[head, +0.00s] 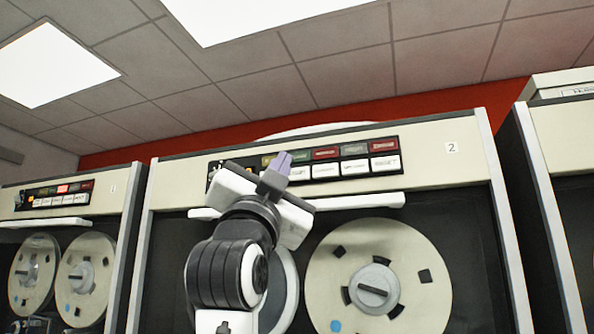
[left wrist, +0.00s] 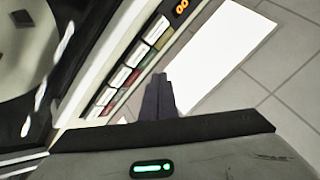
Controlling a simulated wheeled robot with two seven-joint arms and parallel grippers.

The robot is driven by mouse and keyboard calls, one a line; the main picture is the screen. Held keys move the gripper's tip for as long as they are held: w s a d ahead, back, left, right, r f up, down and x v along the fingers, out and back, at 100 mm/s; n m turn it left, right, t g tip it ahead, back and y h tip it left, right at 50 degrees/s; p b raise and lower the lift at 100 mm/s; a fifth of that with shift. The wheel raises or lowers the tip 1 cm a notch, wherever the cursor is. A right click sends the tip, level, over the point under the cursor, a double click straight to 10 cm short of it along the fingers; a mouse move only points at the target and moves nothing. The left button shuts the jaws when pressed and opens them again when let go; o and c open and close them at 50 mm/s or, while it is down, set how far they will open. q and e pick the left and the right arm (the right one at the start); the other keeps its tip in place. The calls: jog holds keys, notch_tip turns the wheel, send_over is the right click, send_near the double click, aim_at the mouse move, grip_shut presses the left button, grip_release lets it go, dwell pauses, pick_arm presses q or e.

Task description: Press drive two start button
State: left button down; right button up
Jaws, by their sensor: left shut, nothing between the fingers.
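Drive two (head: 480,200) is the cabinet in the middle, marked "2" at upper right. Its button panel (head: 403,148) has a row of coloured lamps, including green, red and grey, above a row of white buttons (head: 355,168). The rightmost white button (head: 385,164) seems to read RESET; I cannot read a start label. My left gripper (head: 282,164) is shut and empty, its fingertips in front of the panel's left part, hiding some buttons there. In the left wrist view the shut fingers (left wrist: 158,97) are beside the panel's white buttons (left wrist: 137,53); I cannot tell if they touch. My right gripper is not in view.
A white ledge (head: 360,201) juts out below the panel, above the tape reels (head: 410,255). Drive one (head: 100,210), with its own lit panel (head: 55,195), stands at left. Another cabinet (head: 560,150) stands close at right.

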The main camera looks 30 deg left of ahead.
aim_at(292, 175)
pick_arm(q)
jog(key=w, duration=0.1)
jog(key=w+a, duration=0.1)
jog(key=w, duration=0.1)
jog(key=shift+w, duration=0.2)
dwell(1.1)
jog(key=shift+w, duration=0.1)
dwell(0.8)
jog(key=shift+w, duration=0.3)
jog(key=shift+w+a, duration=0.15)
jog(key=shift+w, duration=0.4)
dwell(0.7)
jog(key=shift+s, duration=0.15)
jog(key=shift+s+d+b, duration=0.2)
jog(key=shift+s+b, duration=0.15)
jog(key=shift+s, duration=0.45)
